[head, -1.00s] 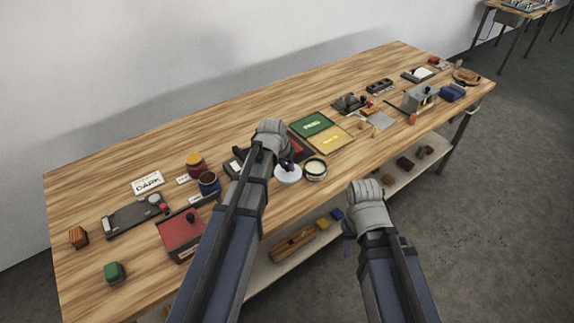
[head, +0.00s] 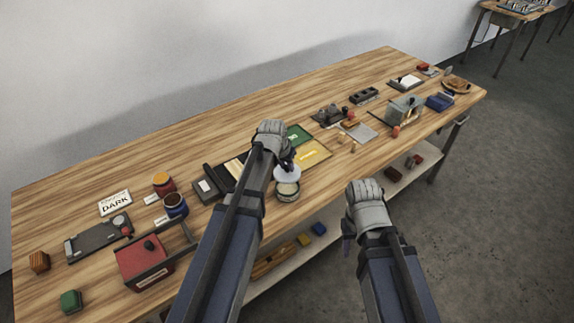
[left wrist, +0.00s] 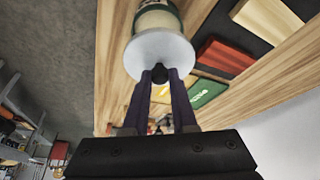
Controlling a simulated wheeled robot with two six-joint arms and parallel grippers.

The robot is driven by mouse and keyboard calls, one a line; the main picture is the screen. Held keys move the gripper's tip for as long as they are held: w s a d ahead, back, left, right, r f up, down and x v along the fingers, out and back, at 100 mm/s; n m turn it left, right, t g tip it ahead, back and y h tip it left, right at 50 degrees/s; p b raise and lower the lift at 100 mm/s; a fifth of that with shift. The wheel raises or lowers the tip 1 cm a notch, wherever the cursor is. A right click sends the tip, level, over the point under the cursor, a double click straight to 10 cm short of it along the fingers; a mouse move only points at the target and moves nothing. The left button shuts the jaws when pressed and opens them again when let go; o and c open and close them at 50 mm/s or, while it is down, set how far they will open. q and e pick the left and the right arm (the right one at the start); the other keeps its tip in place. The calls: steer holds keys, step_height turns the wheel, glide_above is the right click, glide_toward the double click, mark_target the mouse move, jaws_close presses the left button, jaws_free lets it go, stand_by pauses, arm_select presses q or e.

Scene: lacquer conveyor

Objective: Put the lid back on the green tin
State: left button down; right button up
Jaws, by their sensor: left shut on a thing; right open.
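The lid (head: 287,173) is a pale disc with a dark knob. My left gripper (head: 285,162) is shut on the lid's knob. The green tin (head: 288,196) has a cream band and a pale top, and stands near the table's front edge. In the head view the lid overlaps the tin's far rim. In the left wrist view the lid (left wrist: 160,53) hides part of the tin (left wrist: 158,20). I cannot tell whether they touch. My left gripper also shows in that view (left wrist: 161,78). My right gripper (head: 348,236) is open and empty, in front of the table.
Behind the tin lie green and yellow panels (head: 313,153). A red box (head: 143,262), a dark-blue jar (head: 175,205) and a green block (head: 70,301) stand to the left. A grey machine (head: 403,110) stands to the right. The table's back strip is clear.

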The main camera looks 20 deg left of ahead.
mark_target(286, 175)
arm_select(q)
steer(key=shift+w+d+f+b, duration=0.1)
steer(key=shift+f+b, duration=0.55)
steer(key=shift+f, duration=0.15)
step_height(286, 175, down, 5)
steer(key=b, duration=0.5)
stand_by(1.4)
steer(key=c, duration=0.6)
jaws_free()
steer(key=shift+c, duration=0.2)
steer(key=shift+o, duration=0.3)
steer(key=o, duration=0.4)
